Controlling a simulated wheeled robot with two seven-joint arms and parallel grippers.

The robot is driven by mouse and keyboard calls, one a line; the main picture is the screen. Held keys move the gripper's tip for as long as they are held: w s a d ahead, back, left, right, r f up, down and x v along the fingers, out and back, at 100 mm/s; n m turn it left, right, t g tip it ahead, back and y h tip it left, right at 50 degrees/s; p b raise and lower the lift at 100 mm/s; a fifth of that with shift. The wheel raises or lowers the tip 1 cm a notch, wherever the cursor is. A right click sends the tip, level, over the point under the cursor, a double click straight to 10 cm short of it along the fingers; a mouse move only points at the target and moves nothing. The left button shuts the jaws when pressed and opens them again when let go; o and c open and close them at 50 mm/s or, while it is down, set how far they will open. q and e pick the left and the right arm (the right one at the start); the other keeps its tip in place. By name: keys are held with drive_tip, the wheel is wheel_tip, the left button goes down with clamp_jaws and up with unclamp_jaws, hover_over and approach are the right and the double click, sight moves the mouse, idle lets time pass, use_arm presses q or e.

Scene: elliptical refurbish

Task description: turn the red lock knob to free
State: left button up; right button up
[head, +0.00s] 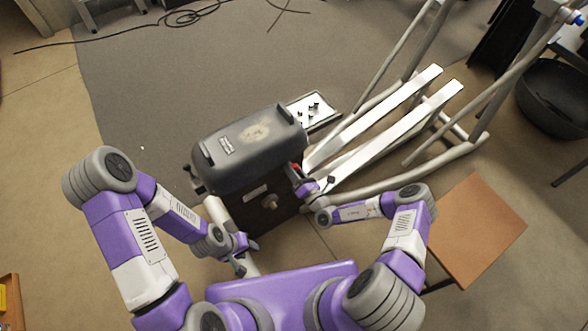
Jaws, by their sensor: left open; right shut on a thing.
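The red lock knob (295,167) shows as a small patch of red on the right side of the elliptical's dark housing (250,150). My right gripper (299,176) is at that side of the housing, shut on the knob, and hides most of it. Which way the knob is turned cannot be seen. My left gripper (239,266) is open and empty, low in front of the housing, near the pale base tube.
A tray with small dark parts (313,109) lies behind the housing. The white pedal rails (390,115) and grey tubes extend to the right. A brown-topped table (480,225) stands at right, a black tub (553,97) beyond it. Cables lie on the floor at top left.

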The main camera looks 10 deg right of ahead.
drive_tip(key=shift+a+m+h, duration=0.1)
drive_tip(key=shift+m+h, duration=0.2)
drive_tip(key=shift+m, duration=1.4)
drive_tip(key=shift+s, duration=0.1)
drive_tip(key=o, duration=1)
drive_tip(key=p+v, duration=0.1)
drive_tip(key=v, duration=0.6)
drive_tip(key=shift+s+p, duration=0.2)
drive_tip(key=shift+p, duration=0.15)
